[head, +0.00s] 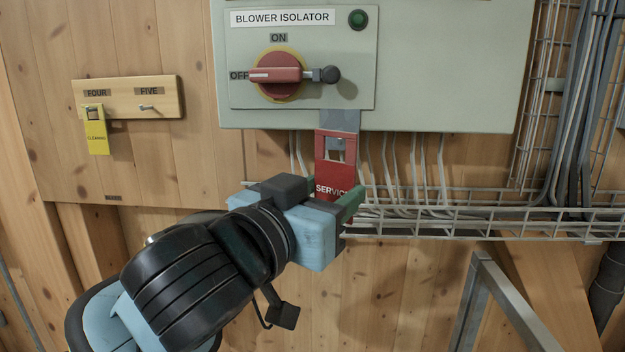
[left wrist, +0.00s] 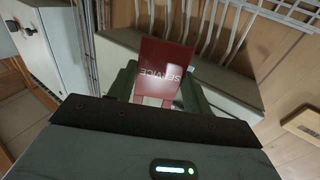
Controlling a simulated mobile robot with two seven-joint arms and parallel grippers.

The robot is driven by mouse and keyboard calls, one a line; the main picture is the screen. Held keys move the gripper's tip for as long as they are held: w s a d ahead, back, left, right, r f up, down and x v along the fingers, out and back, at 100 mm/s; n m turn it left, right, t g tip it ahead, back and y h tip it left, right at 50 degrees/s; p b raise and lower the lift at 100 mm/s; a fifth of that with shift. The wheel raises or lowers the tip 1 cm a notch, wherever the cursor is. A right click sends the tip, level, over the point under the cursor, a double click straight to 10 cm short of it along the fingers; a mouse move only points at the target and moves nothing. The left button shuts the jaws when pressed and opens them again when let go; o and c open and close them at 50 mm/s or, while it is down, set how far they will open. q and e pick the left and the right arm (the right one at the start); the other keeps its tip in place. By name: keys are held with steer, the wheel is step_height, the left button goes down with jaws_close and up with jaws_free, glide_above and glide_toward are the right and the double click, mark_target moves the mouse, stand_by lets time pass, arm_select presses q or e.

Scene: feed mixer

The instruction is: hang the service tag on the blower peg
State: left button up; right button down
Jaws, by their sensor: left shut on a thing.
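The red service tag (head: 335,160) hangs below the lower edge of the isolator panel in the head view, upright, with a slot near its top. My left gripper (head: 338,205) is shut on its lower part. In the left wrist view the tag (left wrist: 163,68) stands between the fingers (left wrist: 158,95), with its lettering upside down. The blower peg (head: 326,75), a short metal stem with a dark knob, sticks out beside the red switch handle, above the tag. The tag is apart from the peg. My right gripper is not in view.
The red rotary switch (head: 278,75) points to OFF on the grey panel (head: 440,70). A wire cable tray (head: 470,212) runs behind and right of my gripper. A wooden board (head: 122,92) at left holds a yellow tag (head: 97,137) under FOUR and a bare peg (head: 149,107) under FIVE.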

arm_select(q)
steer(key=shift+s+d, duration=0.3)
steer(key=shift+d, duration=0.1)
steer(key=shift+w+a, duration=0.1)
steer(key=shift+w, duration=0.05)
steer(key=shift+w+f, duration=0.25)
steer(key=shift+w, duration=1.25)
steer(key=shift+w+f, duration=0.3)
steer(key=shift+w, duration=1.2)
steer(key=shift+w+f, duration=0.25)
steer(key=shift+w, duration=1.25)
steer(key=o, duration=1.1)
